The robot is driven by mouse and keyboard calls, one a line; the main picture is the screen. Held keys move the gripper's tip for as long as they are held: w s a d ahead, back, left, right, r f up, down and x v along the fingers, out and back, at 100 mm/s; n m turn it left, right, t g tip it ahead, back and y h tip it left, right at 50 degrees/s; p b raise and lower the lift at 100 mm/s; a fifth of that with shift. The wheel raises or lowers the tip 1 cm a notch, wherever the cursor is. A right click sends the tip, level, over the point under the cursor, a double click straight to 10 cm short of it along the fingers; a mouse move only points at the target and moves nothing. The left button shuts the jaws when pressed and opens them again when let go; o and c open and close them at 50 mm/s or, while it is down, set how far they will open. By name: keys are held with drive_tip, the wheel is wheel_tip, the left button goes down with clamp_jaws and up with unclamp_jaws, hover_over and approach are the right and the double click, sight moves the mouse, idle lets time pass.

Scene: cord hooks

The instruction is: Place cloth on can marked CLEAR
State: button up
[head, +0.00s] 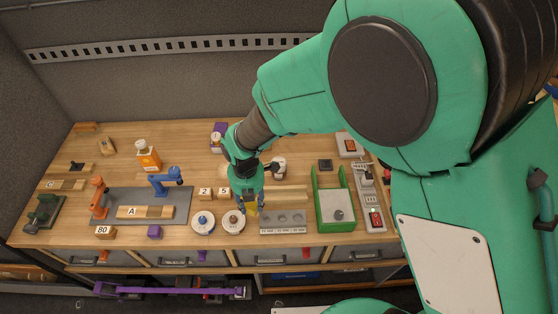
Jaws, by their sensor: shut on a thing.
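My gripper (249,210) points down over the front middle of the workbench. It is shut on a small yellowish thing, which looks like the cloth but is mostly hidden by the fingers. Two round white-rimmed cans stand just to the left of and below the fingers. One can (203,222) has a blue middle and the other can (233,222) has a brown middle, close to the gripper. I cannot read the word CLEAR on either can.
A grey tray (283,230) with round recesses lies right of the gripper, then a green-walled box (322,196). Wooden blocks marked 2 (205,193) and 5 stand behind the cans. A grey mat (115,196) with clamps lies left. My arm hides the back right.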

drive_tip(key=w+d+r+m+p, duration=0.1)
drive_tip(key=w+d+r, duration=0.1)
drive_tip(key=d, duration=0.5)
drive_tip(key=w+d+r+m+p, duration=0.1)
drive_tip(key=w+d+r+m, duration=0.1)
drive_tip(key=d, duration=0.5)
drive_tip(key=shift+w+m, duration=0.3)
drive_tip(key=shift+w, duration=0.5)
drive_tip(key=shift+w, duration=0.1)
drive_tip(key=w+a, duration=0.1)
drive_tip(key=w, duration=0.3)
drive_tip(key=w+a+f+p, duration=0.1)
drive_tip(key=w, duration=0.4)
drive_tip(key=w+a, duration=0.2)
drive_tip(key=w, duration=0.3)
drive_tip(key=shift+w+f, duration=0.15)
drive_tip(key=shift+w, duration=0.05)
drive_tip(key=shift+w, duration=0.25)
drive_tip(key=shift+w+a+f, duration=0.1)
drive_tip(key=shift+w+f, duration=0.1)
drive_tip(key=shift+f+p, duration=0.45)
drive_tip(key=shift+f, duration=1.15)
drive_tip(key=shift+f, duration=0.15)
